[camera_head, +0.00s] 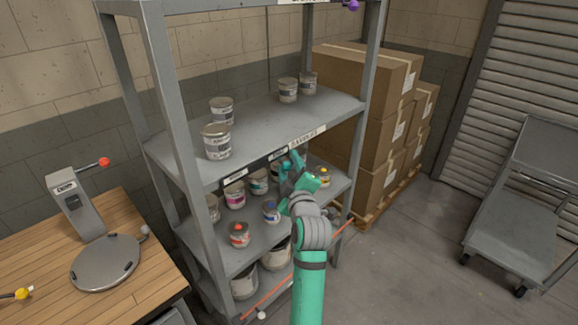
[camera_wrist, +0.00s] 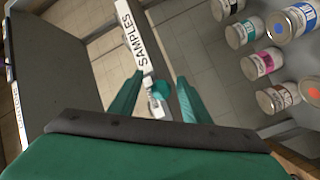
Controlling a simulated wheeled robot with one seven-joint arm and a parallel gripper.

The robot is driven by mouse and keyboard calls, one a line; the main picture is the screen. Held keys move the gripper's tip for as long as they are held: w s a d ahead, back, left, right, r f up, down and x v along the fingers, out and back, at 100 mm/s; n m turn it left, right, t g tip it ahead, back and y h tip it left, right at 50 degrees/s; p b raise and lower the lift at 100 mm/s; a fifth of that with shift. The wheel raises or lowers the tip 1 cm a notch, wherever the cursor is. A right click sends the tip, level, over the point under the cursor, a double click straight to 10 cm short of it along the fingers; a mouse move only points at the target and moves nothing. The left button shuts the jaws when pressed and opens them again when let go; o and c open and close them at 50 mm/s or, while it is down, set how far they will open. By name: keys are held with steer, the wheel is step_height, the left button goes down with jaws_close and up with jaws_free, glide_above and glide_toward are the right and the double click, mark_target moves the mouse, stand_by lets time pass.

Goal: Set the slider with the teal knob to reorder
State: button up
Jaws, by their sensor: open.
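The teal knob (camera_wrist: 162,88) shows in the wrist view between my fingers, beside a small metal piece and near a white strip reading SAMPLES (camera_wrist: 138,45). My gripper (camera_wrist: 160,78) is open, with one finger on each side of the knob. I cannot tell whether either finger touches it. In the head view my gripper (camera_head: 293,168) is at the front edge of the middle shelf (camera_head: 265,160), close to its dark label strip. The knob cannot be made out there behind my gripper. No reorder label is readable in either view.
An orange rod (camera_head: 270,294) runs along the lower front. A purple knob (camera_head: 352,5) is at the top. Cardboard boxes (camera_head: 375,125) stand right of the rack.

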steer(key=v, duration=1)
steer(key=shift+s, duration=0.3)
steer(key=shift+d, duration=0.1)
steer(key=s+d+f+m+g+h, duration=0.15)
steer(key=s+f+m, duration=0.35)
steer(key=s+f, duration=0.6)
steer(key=s+d+f+m+t+h, duration=0.1)
steer(key=s+f+m+h, duration=0.25)
steer(key=s+f, duration=0.7)
steer(key=s+f+m, duration=0.2)
steer(key=s+m, duration=0.1)
steer(key=s, duration=1)
steer(key=s+f+m+g, duration=0.1)
steer(key=s+m, duration=0.2)
steer(key=s, duration=1)
steer(key=shift+d+f, duration=0.25)
steer(key=shift+f, duration=0.1)
steer(key=shift+g, duration=0.25)
